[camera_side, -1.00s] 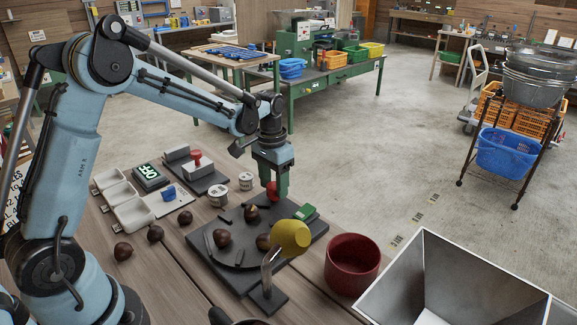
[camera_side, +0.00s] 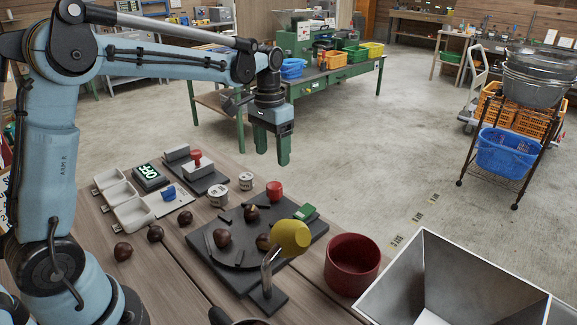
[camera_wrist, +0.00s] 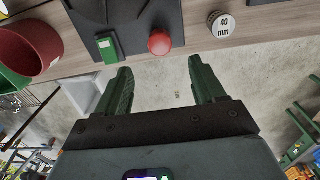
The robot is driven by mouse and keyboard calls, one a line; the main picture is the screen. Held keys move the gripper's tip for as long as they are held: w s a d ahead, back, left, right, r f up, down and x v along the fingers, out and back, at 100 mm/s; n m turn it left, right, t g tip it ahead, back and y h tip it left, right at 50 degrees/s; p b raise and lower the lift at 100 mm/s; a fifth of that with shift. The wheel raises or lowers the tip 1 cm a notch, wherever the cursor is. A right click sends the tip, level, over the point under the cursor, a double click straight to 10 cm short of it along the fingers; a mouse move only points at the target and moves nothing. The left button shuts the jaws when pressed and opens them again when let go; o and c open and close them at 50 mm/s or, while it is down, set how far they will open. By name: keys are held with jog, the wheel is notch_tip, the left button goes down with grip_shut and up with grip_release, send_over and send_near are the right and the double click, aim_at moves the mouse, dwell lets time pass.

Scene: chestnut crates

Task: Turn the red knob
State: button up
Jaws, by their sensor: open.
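The red knob (camera_side: 274,191) stands at the far edge of a dark board (camera_side: 222,270) on the wooden table. In the wrist view my gripper (camera_wrist: 158,65) shows two green fingers spread apart. A green block (camera_side: 306,212) sits near the knob on the board. The knob's turn angle cannot be told.
Several chestnuts (camera_side: 222,238) lie on the board and table. A red bowl (camera_side: 352,262) and a metal hopper (camera_side: 460,290) stand right. A round "40 mm" piece (camera_wrist: 221,25) is near the knob.

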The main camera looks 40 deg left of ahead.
jog(key=shift+r, duration=1.5)
jog(key=s+d+f+t, duration=0.1)
jog(key=s+d+t, duration=0.2)
jog(key=s, duration=0.4)
jog(key=s+d+f+t, duration=0.1)
jog(key=s+t, duration=0.3)
jog(key=s, duration=0.4)
jog(key=shift+s+d+f, duration=0.15)
jog(key=shift+d+f, duration=0.1)
jog(key=shift+d, duration=0.65)
